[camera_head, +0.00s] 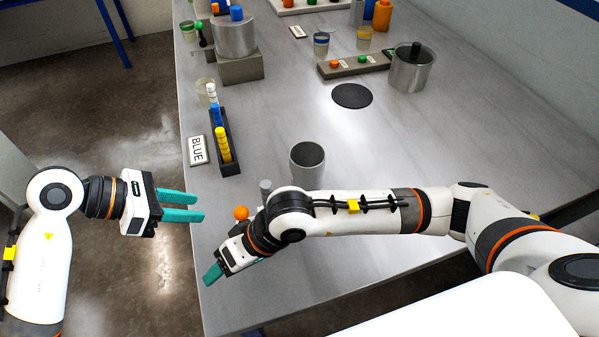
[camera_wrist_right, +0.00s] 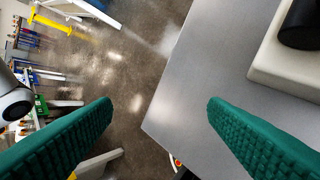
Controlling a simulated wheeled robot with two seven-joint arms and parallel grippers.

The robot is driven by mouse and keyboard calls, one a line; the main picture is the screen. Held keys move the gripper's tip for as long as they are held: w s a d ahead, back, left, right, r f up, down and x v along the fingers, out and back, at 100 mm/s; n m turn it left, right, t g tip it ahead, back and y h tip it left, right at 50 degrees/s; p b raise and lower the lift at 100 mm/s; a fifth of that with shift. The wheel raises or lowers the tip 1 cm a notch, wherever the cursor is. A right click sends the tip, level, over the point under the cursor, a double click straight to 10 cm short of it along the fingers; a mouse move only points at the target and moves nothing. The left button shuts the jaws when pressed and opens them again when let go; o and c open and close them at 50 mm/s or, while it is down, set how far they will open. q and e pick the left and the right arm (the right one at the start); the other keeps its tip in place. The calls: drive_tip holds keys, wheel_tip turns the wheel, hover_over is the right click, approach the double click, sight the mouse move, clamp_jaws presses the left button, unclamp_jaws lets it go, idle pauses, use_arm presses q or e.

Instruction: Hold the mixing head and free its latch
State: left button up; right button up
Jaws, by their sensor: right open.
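I cannot tell for sure which thing is the mixing head. An orange ball knob (camera_head: 241,212) and a grey cylinder top (camera_head: 265,186) show just behind my right wrist, which hides what lies below them. In the right wrist view, a white block with a black cylinder (camera_wrist_right: 302,24) stands at the upper right, cut by the frame. My left gripper (camera_head: 203,207) is open and empty, off the table's left edge and left of the orange knob. My right gripper (camera_head: 211,273) is over the table's near left corner; its fingers (camera_wrist_right: 160,112) are apart with nothing between them.
A grey cup (camera_head: 307,165) stands beyond my right forearm. A dark rack (camera_head: 224,145) of coloured pieces and a BLUE sign (camera_head: 197,149) are along the left edge. A metal pot (camera_head: 411,72), a black disc (camera_head: 352,96) and a metal vessel on a block (camera_head: 241,68) are farther back.

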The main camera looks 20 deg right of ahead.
drive_tip(key=w+d+r+m, duration=0.1)
drive_tip(key=d+r+m, duration=0.2)
drive_tip(key=w+d+r+m+t+h, duration=0.1)
drive_tip(key=w+d+r+m, duration=0.1)
drive_tip(key=d+r+m, duration=0.1)
drive_tip(key=w+d+r+m+t, duration=0.1)
drive_tip(key=w+d+r+m, duration=0.1)
drive_tip(key=d+r+m, duration=0.1)
drive_tip(key=shift+w+d+r, duration=0.1)
drive_tip(key=shift+w+r, duration=0.05)
drive_tip(key=shift+r, duration=0.3)
drive_tip(key=shift+w+d+r, duration=0.1)
drive_tip(key=shift+r, duration=0.3)
drive_tip(key=w+d+r+m+t, duration=0.2)
drive_tip(key=w+d+r+m, duration=0.1)
drive_tip(key=d+r+m, duration=0.4)
drive_tip(key=a+f+m+g, duration=0.1)
drive_tip(key=f+m, duration=0.1)
drive_tip(key=f, duration=0.4)
drive_tip(key=a+f+m+g+h, duration=0.1)
drive_tip(key=f+m+g, duration=0.1)
drive_tip(key=f, duration=0.5)
drive_tip(key=a+f+m+g+h, duration=0.1)
drive_tip(key=a+f+m+g, duration=0.1)
drive_tip(key=f, duration=0.4)
drive_tip(key=shift+w+a+f, duration=0.1)
drive_tip(key=shift+w+f, duration=0.05)
drive_tip(key=shift+w, duration=0.05)
drive_tip(key=c, duration=1.3)
